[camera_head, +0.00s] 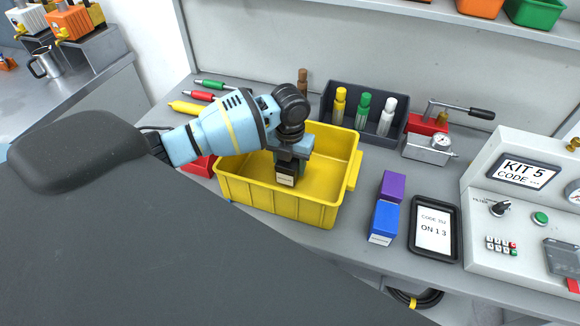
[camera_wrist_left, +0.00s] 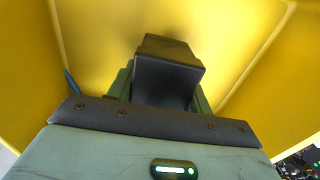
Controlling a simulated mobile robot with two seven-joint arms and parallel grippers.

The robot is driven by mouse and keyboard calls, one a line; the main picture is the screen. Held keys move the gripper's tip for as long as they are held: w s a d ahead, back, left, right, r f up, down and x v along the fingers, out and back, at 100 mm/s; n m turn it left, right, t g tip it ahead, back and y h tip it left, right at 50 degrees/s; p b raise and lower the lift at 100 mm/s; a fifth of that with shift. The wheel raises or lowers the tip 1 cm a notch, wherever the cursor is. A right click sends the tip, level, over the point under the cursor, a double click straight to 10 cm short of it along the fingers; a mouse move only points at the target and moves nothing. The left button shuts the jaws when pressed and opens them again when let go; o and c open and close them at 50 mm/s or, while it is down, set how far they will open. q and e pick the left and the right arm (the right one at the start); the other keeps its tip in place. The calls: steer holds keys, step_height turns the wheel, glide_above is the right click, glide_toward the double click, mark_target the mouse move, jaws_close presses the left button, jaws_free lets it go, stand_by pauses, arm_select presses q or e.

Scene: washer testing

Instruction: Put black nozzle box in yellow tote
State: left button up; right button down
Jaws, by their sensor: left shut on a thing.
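The yellow tote (camera_head: 340,190) stands on the grey bench in the middle of the head view. My left gripper (camera_head: 288,168) points down inside the tote's opening and is shut on the black nozzle box (camera_head: 286,180), which has a pale label on its lower end. In the left wrist view the box (camera_wrist_left: 168,75) sits between the fingers, with yellow tote walls (camera_wrist_left: 90,40) around it. I cannot tell whether the box touches the tote floor. My right gripper is not in view.
Purple (camera_head: 392,186) and blue (camera_head: 383,222) boxes and a dark tablet (camera_head: 433,228) lie right of the tote. A dark bin with bottles (camera_head: 372,97) stands behind it. A control panel (camera_head: 525,205) is at far right.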

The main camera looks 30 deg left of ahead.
arm_select(q)
steer(key=shift+f, duration=0.75)
steer(key=shift+f, duration=0.1)
steer(key=shift+f, duration=0.1)
steer(key=o, duration=1.1)
step_height(320, 180, up, 12)
steer(key=shift+r, duration=0.2)
